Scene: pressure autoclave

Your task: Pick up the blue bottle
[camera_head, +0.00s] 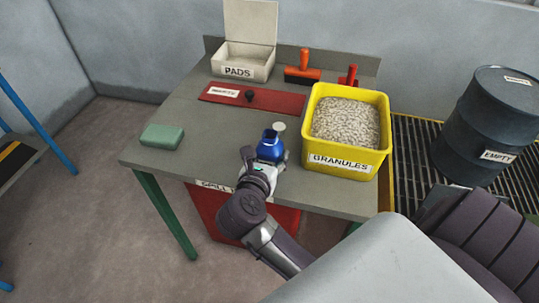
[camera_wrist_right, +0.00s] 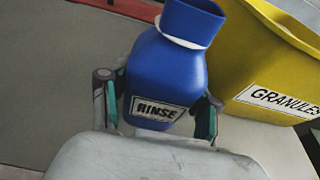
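The blue bottle (camera_head: 269,149) stands near the front middle of the grey table. In the right wrist view the bottle (camera_wrist_right: 165,75) fills the space between the fingers, with a white ring at its neck and a RINSE label. My right gripper (camera_head: 262,163) reaches it from the front. Its fingers (camera_wrist_right: 158,108) lie along both sides of the bottle's body and appear to touch it. I cannot tell whether the bottle's base rests on the table. My left gripper is not in view.
A yellow GRANULES bin (camera_head: 348,165) stands close right of the bottle. Behind are a red mat (camera_head: 270,101), a PADS box (camera_head: 243,66) and red-handled tools (camera_head: 303,68). A green block (camera_head: 162,136) lies left. A dark drum (camera_head: 487,125) stands right of the table (camera_head: 205,150).

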